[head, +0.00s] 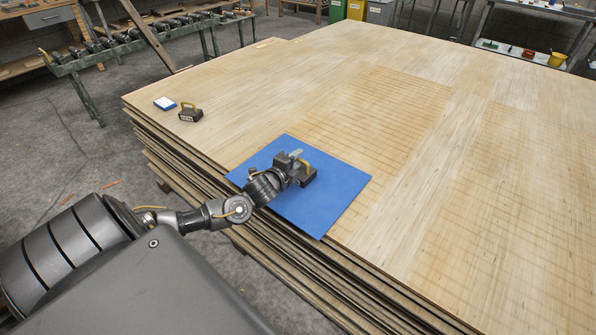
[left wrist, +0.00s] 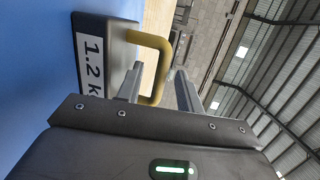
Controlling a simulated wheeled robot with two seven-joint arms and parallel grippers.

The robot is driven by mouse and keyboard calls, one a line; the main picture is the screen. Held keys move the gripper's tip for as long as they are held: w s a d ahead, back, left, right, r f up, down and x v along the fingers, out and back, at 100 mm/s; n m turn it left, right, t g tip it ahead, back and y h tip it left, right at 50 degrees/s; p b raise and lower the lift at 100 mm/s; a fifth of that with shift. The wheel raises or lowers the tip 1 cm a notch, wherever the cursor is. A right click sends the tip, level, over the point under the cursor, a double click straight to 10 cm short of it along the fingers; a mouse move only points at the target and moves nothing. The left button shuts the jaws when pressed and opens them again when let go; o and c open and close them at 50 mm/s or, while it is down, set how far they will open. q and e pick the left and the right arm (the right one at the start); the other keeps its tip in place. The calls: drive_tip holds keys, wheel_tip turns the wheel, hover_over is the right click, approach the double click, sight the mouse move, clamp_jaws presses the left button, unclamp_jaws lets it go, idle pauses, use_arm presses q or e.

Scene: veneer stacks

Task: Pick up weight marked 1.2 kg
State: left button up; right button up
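The weight marked 1.2 kg (left wrist: 100,50) is a dark block with a white label and a yellow handle (left wrist: 158,62). It stands on a blue sheet (head: 332,204) on the veneer stack; in the head view the weight (head: 309,179) is partly hidden by my left gripper (head: 296,162). In the left wrist view my left gripper (left wrist: 160,76) is open, its two fingers apart on either side of the yellow handle, with gaps showing. My right gripper is not in view.
Another dark weight (head: 190,115) with a yellow handle and a blue-and-white box (head: 165,103) stand near the stack's left edge. The wide veneer top (head: 450,130) is otherwise largely clear. A green roller conveyor (head: 140,42) stands behind at left.

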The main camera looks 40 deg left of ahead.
use_arm(q)
drive_tip(key=shift+x, duration=0.85)
drive_tip(key=shift+c, duration=0.4)
clamp_jaws()
drive_tip(key=shift+a+r, duration=0.1)
idle(0.4)
